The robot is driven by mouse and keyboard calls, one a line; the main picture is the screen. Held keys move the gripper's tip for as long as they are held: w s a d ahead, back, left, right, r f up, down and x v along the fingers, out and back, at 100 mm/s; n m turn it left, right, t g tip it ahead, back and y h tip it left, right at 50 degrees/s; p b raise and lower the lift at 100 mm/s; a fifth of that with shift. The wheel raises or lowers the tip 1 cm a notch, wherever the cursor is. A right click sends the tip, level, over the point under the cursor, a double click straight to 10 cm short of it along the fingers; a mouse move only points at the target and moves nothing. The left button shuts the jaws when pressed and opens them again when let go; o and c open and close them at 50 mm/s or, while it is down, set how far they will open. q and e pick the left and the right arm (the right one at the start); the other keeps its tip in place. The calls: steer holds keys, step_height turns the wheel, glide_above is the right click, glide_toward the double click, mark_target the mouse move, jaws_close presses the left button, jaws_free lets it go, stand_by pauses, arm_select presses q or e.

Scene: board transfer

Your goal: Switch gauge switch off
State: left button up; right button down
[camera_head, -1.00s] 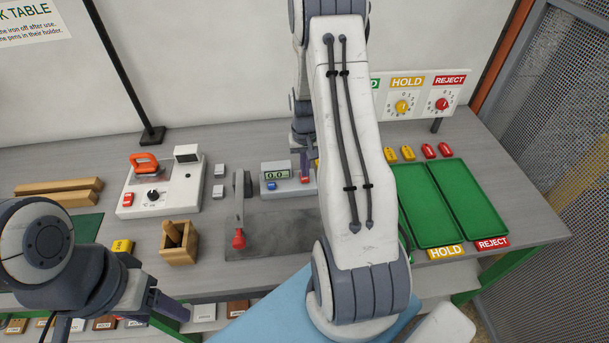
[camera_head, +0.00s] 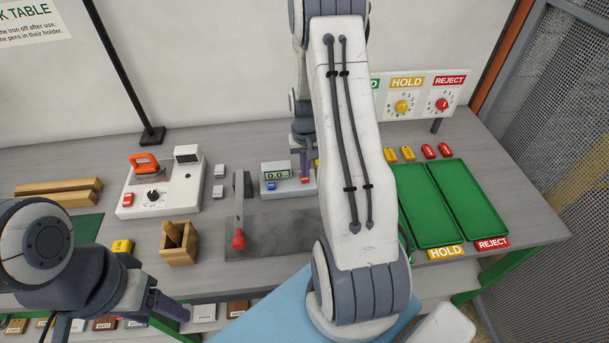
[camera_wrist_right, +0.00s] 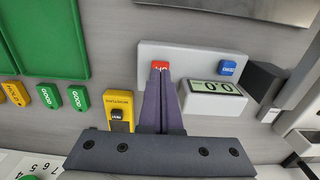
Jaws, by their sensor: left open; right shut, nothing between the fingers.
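The gauge (camera_head: 288,190) is a pale box at the back of the table, with a lit display reading 0.0 (camera_wrist_right: 216,88), a blue button (camera_wrist_right: 227,68) and a red switch (camera_wrist_right: 160,65). My right gripper (camera_head: 305,176) is shut and empty. In the right wrist view its fingertips (camera_wrist_right: 160,72) are at the red switch and overlap its near edge; I cannot tell whether they touch. The switch's lettering is partly hidden. My left gripper (camera_head: 125,318) is open and empty at the table's front left, far from the gauge.
A lever with a red knob (camera_head: 238,240) stands left of the gauge. A yellow block (camera_wrist_right: 121,108) lies close beside my right fingers. Green trays (camera_head: 430,212) lie to the right. A wooden holder (camera_head: 179,250) and iron station (camera_head: 160,195) stand to the left.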

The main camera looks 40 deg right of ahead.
mark_target(305, 179)
steer(key=shift+f+b, duration=0.75)
steer(key=shift+f, duration=0.25)
stand_by(0.9)
steer(key=shift+r+p, duration=0.45)
steer(key=shift+r, duration=0.05)
steer(key=shift+r+p, duration=2.4)
steer(key=shift+r, duration=0.7)
steer(key=shift+f, duration=0.1)
